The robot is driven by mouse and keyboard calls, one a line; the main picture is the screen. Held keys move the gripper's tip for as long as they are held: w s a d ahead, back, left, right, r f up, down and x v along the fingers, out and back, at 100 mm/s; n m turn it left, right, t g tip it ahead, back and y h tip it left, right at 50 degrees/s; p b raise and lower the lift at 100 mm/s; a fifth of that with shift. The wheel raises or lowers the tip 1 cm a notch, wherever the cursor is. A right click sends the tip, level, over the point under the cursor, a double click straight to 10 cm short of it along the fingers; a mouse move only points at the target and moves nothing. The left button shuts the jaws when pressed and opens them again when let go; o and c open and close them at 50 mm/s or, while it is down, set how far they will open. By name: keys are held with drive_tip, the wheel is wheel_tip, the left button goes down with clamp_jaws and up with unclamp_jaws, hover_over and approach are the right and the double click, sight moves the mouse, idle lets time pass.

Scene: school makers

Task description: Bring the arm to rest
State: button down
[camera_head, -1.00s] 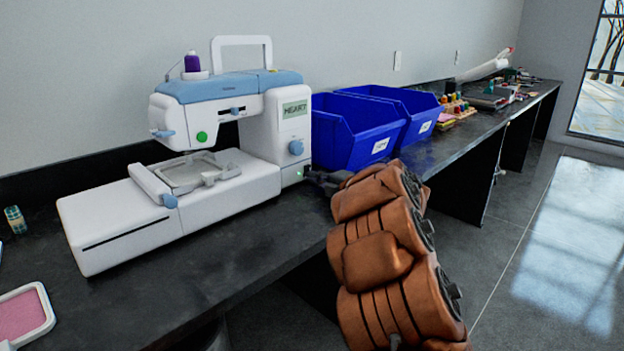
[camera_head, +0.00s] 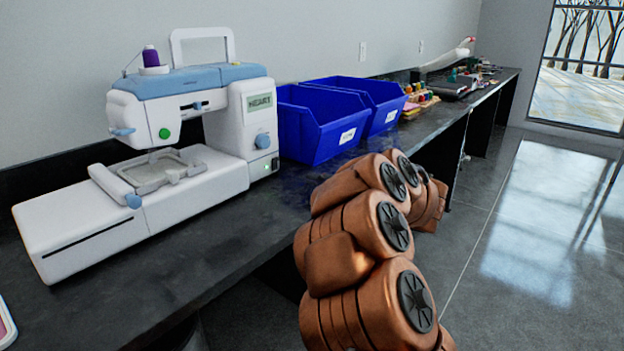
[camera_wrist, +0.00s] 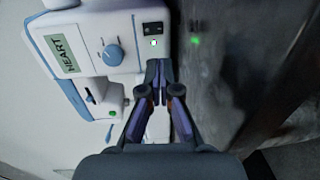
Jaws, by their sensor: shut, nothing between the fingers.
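My arm is copper-coloured and shows in the head view, folded in front of the bench's edge. My gripper is hidden behind the arm links in that view. In the wrist view my gripper (camera_wrist: 160,72) shows with its two dark fingers together and nothing between them. The white and blue embroidery machine (camera_head: 205,145) stands on the dark bench (camera_head: 215,240). Its side, with a blue knob and a small screen, is beyond my fingertips in the wrist view (camera_wrist: 98,28). The fingers look apart from it, though the gap is hard to judge.
Two blue bins (camera_head: 322,132) stand right of the machine. Coloured spools (camera_head: 415,103) and other items lie farther along the bench. A pink-centred frame (camera_head: 4,325) is cut off at the left edge. The grey floor (camera_head: 520,240) to the right is clear.

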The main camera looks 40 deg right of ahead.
idle(0.4)
wheel_tip(320, 180, up, 19)
drive_tip(key=s+d+m+g+h+p, duration=0.2)
drive_tip(key=d+m+g+h+p, duration=0.15)
drive_tip(key=m+h+p, duration=0.9)
drive_tip(key=s+a+f+m+g+y+p, duration=0.1)
drive_tip(key=s+a+m+g+y+p, duration=0.3)
drive_tip(key=s+a, duration=1.2)
drive_tip(key=s+a+f+m+g+y+p, duration=0.1)
drive_tip(key=s+a+m+g+y+p, duration=0.2)
drive_tip(key=s+a+g+p, duration=0.8)
drive_tip(key=s+a+y+p, duration=0.2)
drive_tip(key=s+a, duration=0.4)
drive_tip(key=a, duration=0.3)
drive_tip(key=shift+s+a+f+m+p, duration=0.2)
drive_tip(key=shift+a+f+m+p, duration=0.15)
drive_tip(key=shift+d, duration=0.15)
